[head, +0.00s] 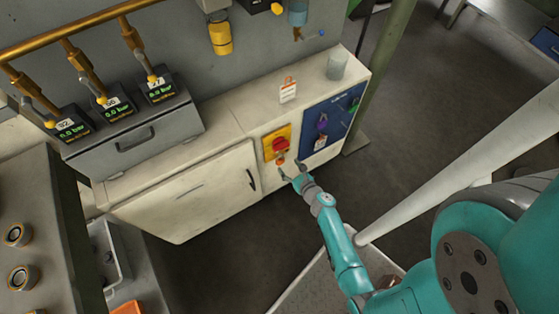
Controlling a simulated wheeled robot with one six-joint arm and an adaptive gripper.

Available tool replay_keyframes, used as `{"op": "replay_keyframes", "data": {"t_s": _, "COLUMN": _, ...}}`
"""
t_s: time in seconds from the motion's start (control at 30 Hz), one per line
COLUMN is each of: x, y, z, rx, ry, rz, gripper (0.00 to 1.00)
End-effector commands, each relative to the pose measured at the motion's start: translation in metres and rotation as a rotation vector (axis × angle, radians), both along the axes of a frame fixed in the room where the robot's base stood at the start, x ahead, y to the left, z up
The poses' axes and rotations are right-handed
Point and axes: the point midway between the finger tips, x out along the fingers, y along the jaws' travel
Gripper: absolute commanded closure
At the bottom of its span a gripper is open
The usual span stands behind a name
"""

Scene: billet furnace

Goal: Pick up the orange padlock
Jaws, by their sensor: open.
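A small orange thing that looks like the orange padlock (280,161) hangs just below the red rotary knob (280,145) on a yellow plate (269,150) on the cabinet front. It is small and its shackle cannot be made out. My gripper (290,172) is open at the end of the teal arm, just below and to the right of the orange thing. Its fingers are spread and nothing shows between them. Whether a finger touches the padlock cannot be told.
A blue board (333,124) with a purple padlock (322,122) and a green item (354,104) is right of the knob. A grey cup (337,65) and a white-orange tag (288,90) stand on the cabinet top. A green post (385,60) rises at the right.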

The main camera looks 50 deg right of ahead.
Motion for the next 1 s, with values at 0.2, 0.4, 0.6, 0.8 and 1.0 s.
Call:
{"op": "replay_keyframes", "data": {"t_s": 0.2, "x": 0.015, "y": 0.000, "z": -0.005, "rx": -0.001, "ry": -0.001, "rz": 0.004, "gripper": 0.31}}
{"op": "replay_keyframes", "data": {"t_s": 0.4, "x": 0.039, "y": -0.003, "z": -0.015, "rx": 0.000, "ry": 0.000, "rz": 0.002, "gripper": 0.31}}
{"op": "replay_keyframes", "data": {"t_s": 0.6, "x": 0.050, "y": -0.006, "z": -0.020, "rx": -0.001, "ry": 0.001, "rz": 0.000, "gripper": 0.31}}
{"op": "replay_keyframes", "data": {"t_s": 0.8, "x": 0.051, "y": -0.006, "z": -0.021, "rx": -0.002, "ry": 0.001, "rz": 0.001, "gripper": 0.31}}
{"op": "replay_keyframes", "data": {"t_s": 1.0, "x": 0.051, "y": -0.007, "z": -0.021, "rx": -0.002, "ry": 0.001, "rz": 0.001, "gripper": 0.69}}
